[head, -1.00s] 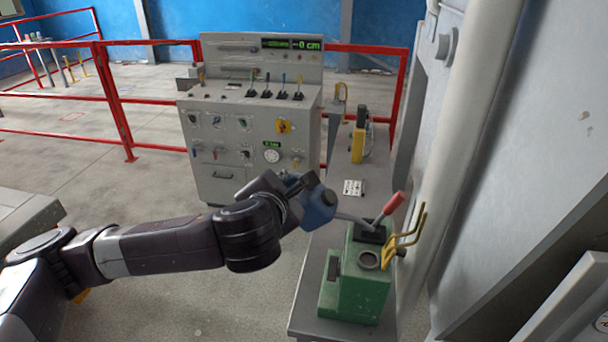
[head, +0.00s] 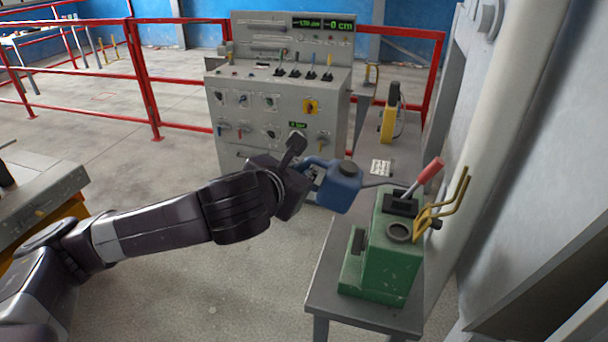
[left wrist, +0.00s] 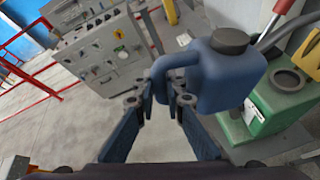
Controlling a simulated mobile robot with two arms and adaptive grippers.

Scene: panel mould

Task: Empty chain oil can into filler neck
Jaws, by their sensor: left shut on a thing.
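The blue oil can (head: 339,187) is held in the air by my left gripper (head: 305,182), left of the green pump unit (head: 378,262). The can looks about upright, with its dark cap on top and its thin spout pointing right toward the red-handled lever (head: 429,172). In the left wrist view the gripper (left wrist: 163,92) is shut on the handle of the blue can (left wrist: 222,75). The round filler neck (head: 399,232) on top of the green unit is open. It also shows in the left wrist view (left wrist: 287,80). My right gripper is not in view.
The green unit stands on a narrow grey bench (head: 335,265) beside a large grey pipe. Yellow hooks (head: 445,205) rise right of the neck. A yellow tool (head: 389,120) stands farther back. A grey control cabinet (head: 270,110) and red railings (head: 150,80) are behind.

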